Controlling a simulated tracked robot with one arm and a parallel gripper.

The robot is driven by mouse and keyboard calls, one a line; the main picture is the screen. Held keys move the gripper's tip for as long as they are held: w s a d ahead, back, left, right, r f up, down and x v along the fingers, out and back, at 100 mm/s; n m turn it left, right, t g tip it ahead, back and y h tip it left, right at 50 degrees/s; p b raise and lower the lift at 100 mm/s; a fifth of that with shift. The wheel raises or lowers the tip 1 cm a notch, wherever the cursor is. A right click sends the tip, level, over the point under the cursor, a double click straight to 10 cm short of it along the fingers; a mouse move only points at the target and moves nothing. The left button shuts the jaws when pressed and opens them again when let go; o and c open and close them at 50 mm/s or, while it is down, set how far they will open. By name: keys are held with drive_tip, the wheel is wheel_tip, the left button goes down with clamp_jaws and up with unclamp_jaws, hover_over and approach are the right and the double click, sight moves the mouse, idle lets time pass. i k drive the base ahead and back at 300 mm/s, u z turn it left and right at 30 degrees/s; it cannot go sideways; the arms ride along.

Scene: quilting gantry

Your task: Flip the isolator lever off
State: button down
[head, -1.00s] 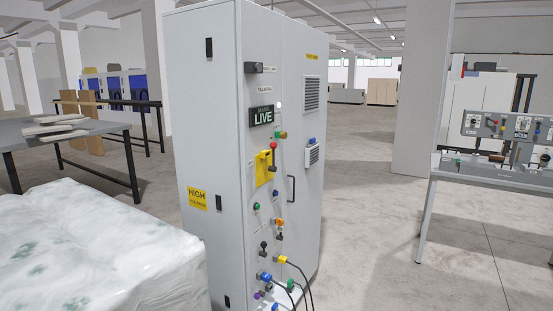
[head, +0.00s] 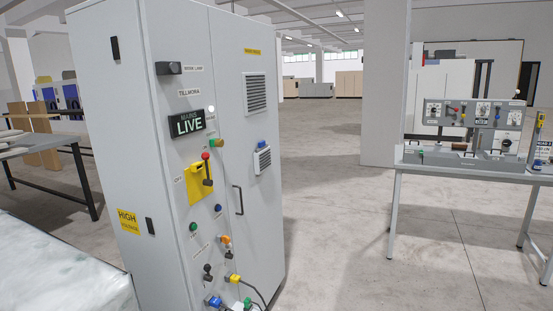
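A tall grey electrical cabinet (head: 125,150) stands left of centre in the head view. On its front is a yellow plate (head: 195,190) carrying a lever with a red knob (head: 206,156) at its upper end and a dark part (head: 207,182) below it. I take this for the isolator lever; the knob is up. Above it a dark sign (head: 187,124) reads "LIVE" in lit letters. My gripper does not show in this view.
A white wrapped bale (head: 60,265) is at the lower left, close to the cabinet. A dark table (head: 60,145) stands behind it. A grey bench (head: 470,170) with a control panel (head: 471,114) is at the right. Clear concrete floor (head: 370,240) lies between cabinet and bench.

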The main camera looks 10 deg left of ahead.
sight(209, 182)
drive_tip(key=u, duration=0.05)
drive_tip(key=i, duration=1.25)
drive_tip(key=u, duration=0.7)
